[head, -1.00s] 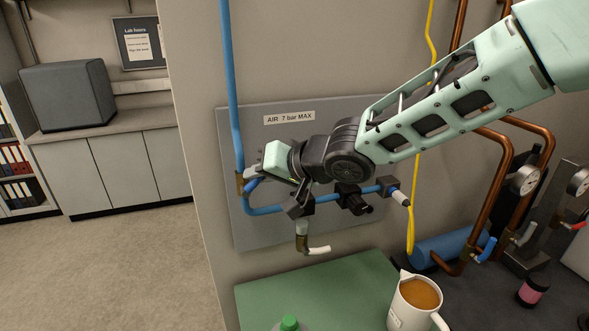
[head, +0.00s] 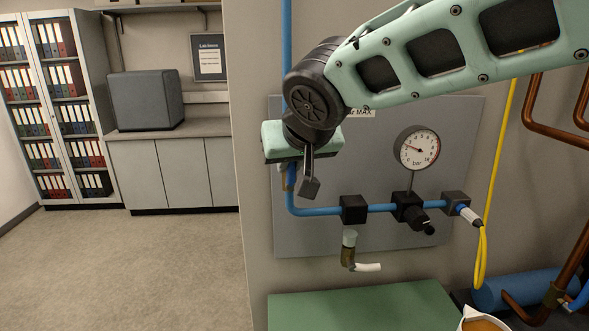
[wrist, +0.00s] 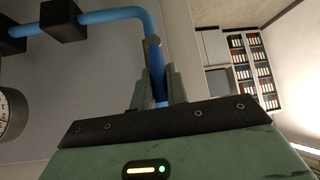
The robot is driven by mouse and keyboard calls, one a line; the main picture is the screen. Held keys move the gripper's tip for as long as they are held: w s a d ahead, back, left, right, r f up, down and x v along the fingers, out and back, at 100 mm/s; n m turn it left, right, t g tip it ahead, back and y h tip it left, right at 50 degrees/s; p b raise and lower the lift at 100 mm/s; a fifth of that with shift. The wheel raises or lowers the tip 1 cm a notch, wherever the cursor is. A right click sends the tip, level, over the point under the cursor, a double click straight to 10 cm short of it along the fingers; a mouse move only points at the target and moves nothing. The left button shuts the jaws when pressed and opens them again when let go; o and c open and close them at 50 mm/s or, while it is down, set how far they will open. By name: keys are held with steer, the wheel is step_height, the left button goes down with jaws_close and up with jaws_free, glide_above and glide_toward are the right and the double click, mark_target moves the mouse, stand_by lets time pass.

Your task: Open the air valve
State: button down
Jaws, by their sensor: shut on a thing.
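The air valve has a small brass body (head: 291,180) on the blue vertical pipe at the left of the grey panel (head: 440,240). In the head view my gripper (head: 285,165) covers most of it. In the wrist view the brass body (wrist: 152,48) sits just beyond my fingertips. My gripper (wrist: 158,80) is shut on the valve's blue handle (wrist: 157,92), which stands between the two fingers, roughly in line with the pipe. The handle's full outline is hidden by the fingers.
A yellow hose (head: 489,200) hangs at right. A green mat (head: 360,305) lies below. Floor at left is clear.

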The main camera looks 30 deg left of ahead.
stand_by(0.4)
steer(key=c, duration=1.4)
jaws_free()
steer(key=shift+a, duration=0.1)
steer(key=shift+s+r, duration=0.1)
steer(key=shift+s+d+r+b, duration=0.15)
steer(key=shift+d+r+b, duration=0.1)
steer(key=shift+d+b, duration=0.1)
steer(key=b+v, duration=0.5)
steer(key=v, duration=1.1)
steer(key=shift+s+r, duration=0.15)
steer(key=shift+r, duration=0.05)
